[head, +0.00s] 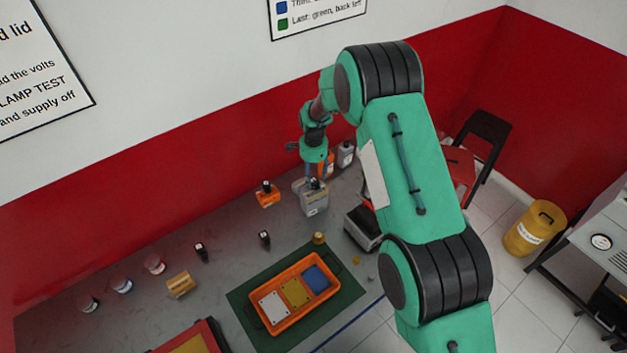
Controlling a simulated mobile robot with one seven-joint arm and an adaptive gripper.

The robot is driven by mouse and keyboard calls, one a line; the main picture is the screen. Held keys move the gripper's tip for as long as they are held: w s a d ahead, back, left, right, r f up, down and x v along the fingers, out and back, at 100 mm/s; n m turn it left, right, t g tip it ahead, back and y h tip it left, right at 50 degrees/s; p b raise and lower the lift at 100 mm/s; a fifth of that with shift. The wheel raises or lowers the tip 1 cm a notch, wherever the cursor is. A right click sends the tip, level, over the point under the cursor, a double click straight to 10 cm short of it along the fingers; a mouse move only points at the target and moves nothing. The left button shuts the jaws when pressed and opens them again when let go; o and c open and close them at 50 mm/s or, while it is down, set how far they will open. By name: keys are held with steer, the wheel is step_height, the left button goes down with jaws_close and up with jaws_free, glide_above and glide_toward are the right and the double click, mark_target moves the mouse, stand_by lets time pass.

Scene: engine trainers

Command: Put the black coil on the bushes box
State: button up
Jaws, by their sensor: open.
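My gripper (311,176) points down over a grey box (314,200) at the back of the bench; its fingers are small here and partly blend with the box. A small black piece (315,184) shows at the top of that box, just by the fingertips; I cannot tell whether they touch it. Similar small black pieces stand on an orange box (268,198) to the left and on the bare bench, at the middle (265,239) and farther left (201,252). Labels are too small to read, so I cannot tell which is the black coil or the bushes box.
An orange tray (265,316) with white, yellow and blue panels lies on a green mat (342,297). Several small jars and a tan block (181,284) stand at left. Bottles (345,154) and a dark device (362,230) are right of the grey box.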

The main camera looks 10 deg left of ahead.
step_height(320, 180, up, 9)
steer(key=b, duration=0.1)
stand_by(0.4)
steer(key=shift+f, duration=0.1)
stand_by(0.4)
step_height(320, 180, up, 18)
steer(key=f+n+t, duration=0.1)
steer(key=n, duration=0.1)
glide_above(314, 180)
steer(key=s+d, duration=0.4)
steer(key=d, duration=0.6)
steer(key=s+d+r+n+t, duration=0.2)
steer(key=s+d+r, duration=0.85)
steer(key=r, duration=0.35)
steer(key=s+d+r+n+t, duration=0.1)
steer(key=s+d+r, duration=0.3)
steer(key=s, duration=0.4)
steer(key=s+d+r+n, duration=0.1)
steer(key=s+d+r, duration=0.25)
steer(key=s, duration=0.35)
steer(key=s+d+f+n+t, duration=0.1)
steer(key=s+d+n, duration=0.2)
steer(key=s, duration=1.3)
steer(key=d, duration=0.3)
steer(key=shift+f+t, duration=0.15)
steer(key=shift+t, duration=0.15)
